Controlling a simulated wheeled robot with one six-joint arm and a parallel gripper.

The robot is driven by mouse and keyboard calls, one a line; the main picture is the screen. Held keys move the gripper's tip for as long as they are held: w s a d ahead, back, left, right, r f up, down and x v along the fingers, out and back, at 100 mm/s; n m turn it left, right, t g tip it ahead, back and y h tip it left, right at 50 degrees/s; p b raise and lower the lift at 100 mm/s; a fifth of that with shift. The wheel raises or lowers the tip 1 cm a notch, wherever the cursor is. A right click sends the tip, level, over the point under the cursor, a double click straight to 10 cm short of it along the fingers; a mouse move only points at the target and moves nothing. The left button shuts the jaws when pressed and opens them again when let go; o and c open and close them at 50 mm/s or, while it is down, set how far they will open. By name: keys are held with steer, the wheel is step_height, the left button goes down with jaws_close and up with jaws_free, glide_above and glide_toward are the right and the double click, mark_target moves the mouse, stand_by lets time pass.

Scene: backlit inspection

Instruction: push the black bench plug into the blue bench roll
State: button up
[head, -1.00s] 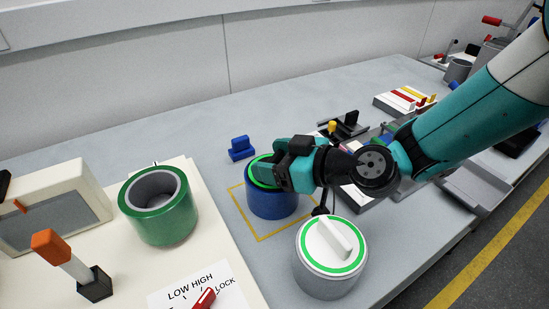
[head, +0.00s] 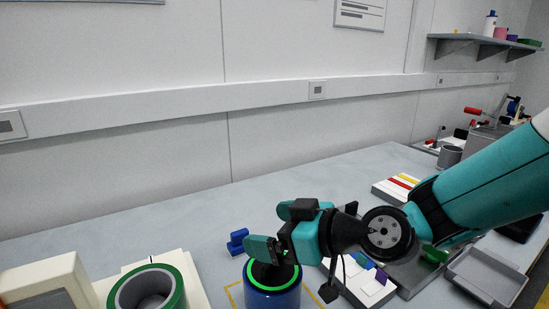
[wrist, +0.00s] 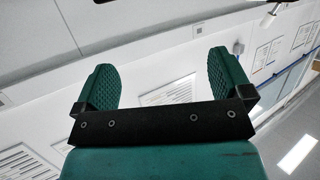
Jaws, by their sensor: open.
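The blue bench roll (head: 272,301) stands upright at the bottom centre of the head view, cut off by the lower edge, with a bright green ring on top. The black bench plug (head: 268,277) shows as a dark shape in the roll's mouth, inside the ring. A finger partly hides it, so I cannot tell how deep it sits. My gripper (head: 276,230) is open and empty just above the roll, pointing left. In the wrist view my gripper (wrist: 156,70) has its two green fingers wide apart, with only the wall behind them.
A green roll (head: 150,292) stands at the lower left beside a cream box (head: 50,290). A small blue block (head: 237,243) lies behind the blue roll. Trays (head: 487,274) and parts crowd the right.

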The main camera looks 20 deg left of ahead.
step_height(320, 180, up, 13)
stand_by(0.7)
steer(key=s+d+f+m+g+h+p, duration=0.1)
steer(key=s+d+f+m+h, duration=0.1)
steer(key=s+d, duration=0.3)
steer(key=s+d+f+m+h+p, duration=0.1)
steer(key=s+d+f+m+h, duration=0.2)
steer(key=d, duration=1.1)
steer(key=s+d+f+m+g+h+p, duration=0.1)
steer(key=s+d+f+m+h, duration=0.1)
steer(key=s+d+m+h, duration=0.2)
steer(key=s+d+h, duration=0.1)
steer(key=s+d, duration=0.2)
steer(key=d, duration=0.3)
steer(key=shift+f+g, duration=0.2)
steer(key=shift+g, duration=0.1)
